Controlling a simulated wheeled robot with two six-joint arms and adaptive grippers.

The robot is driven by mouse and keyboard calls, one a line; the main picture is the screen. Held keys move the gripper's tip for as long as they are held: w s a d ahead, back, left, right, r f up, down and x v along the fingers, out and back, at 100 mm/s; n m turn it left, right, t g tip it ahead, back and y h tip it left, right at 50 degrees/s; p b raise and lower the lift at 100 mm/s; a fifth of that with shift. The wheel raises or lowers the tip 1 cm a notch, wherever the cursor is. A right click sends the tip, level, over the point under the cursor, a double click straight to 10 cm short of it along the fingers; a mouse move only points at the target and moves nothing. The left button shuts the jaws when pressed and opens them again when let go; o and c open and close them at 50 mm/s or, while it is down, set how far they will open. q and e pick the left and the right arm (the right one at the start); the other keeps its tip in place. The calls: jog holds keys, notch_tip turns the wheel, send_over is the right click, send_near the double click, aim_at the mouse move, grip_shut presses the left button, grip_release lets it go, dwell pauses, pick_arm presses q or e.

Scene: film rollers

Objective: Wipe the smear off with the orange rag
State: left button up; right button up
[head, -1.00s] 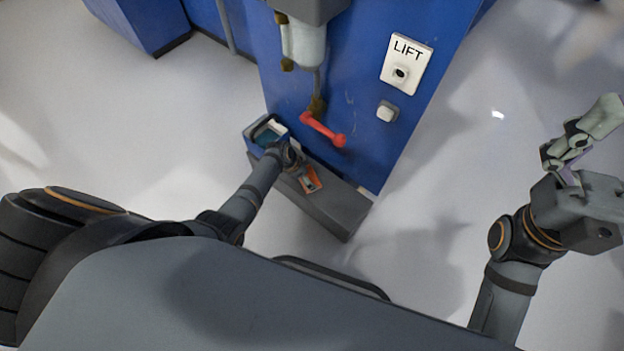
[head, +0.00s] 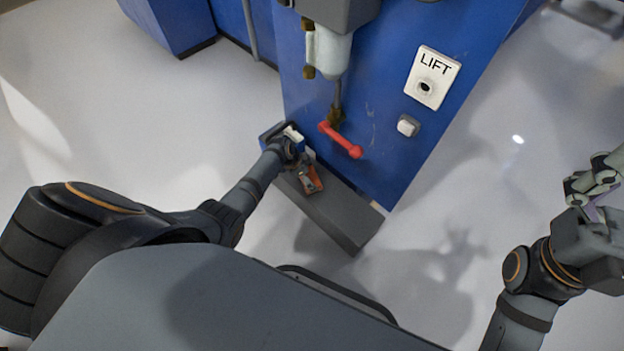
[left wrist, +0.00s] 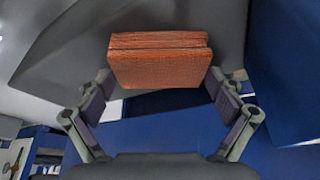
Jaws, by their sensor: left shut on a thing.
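My left gripper (head: 308,174) is shut on the orange rag (head: 317,187). In the left wrist view the rag (left wrist: 160,62) is a folded block with a fine weave, between the two finger pads (left wrist: 161,86). In the head view the rag is above or at the grey ledge at the foot of the blue machine; I cannot tell whether it touches. I cannot make out the smear in either view. My right gripper (head: 592,192) is at the right edge, partly cut off, away from the machine; its finger opening is unclear.
The grey ledge (head: 345,218) runs along the machine's foot. The blue panel (head: 385,165) above it carries a red handle (head: 341,140), a pale button (head: 408,125) and a LIFT plate (head: 433,78). A small blue tray (head: 267,131) is mostly behind my left wrist. Open floor lies around.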

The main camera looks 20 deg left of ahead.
aim_at(320, 186)
pick_arm(q)
jog(key=shift+w+a+f+b, duration=0.1)
jog(key=shift+w+a+b, duration=0.1)
jog(key=shift+a, duration=0.35)
jog(key=shift+w+a+b, duration=0.15)
jog(key=shift+a+b, duration=0.05)
jog(key=shift+a, duration=0.3)
jog(key=shift+r, duration=0.2)
jog(key=shift+f, duration=0.1)
jog(key=shift+s+d+p, duration=0.3)
jog(key=shift+d+p, duration=0.25)
jog(key=shift+d, duration=0.25)
jog(key=shift+s+d+p, duration=0.3)
jog(key=shift+d+p, duration=0.25)
jog(key=shift+d, duration=0.25)
jog(key=shift+s+d+f, duration=0.1)
jog(key=shift+d, duration=0.15)
jog(key=shift+s+d+p, duration=0.3)
jog(key=shift+d+p, duration=0.2)
jog(key=shift+d, duration=0.25)
jog(key=shift+s+d+p, duration=0.3)
jog(key=shift+d+p, duration=0.15)
jog(key=shift+d, duration=0.3)
jog(key=shift+s+d, duration=0.1)
jog(key=shift+d, duration=0.2)
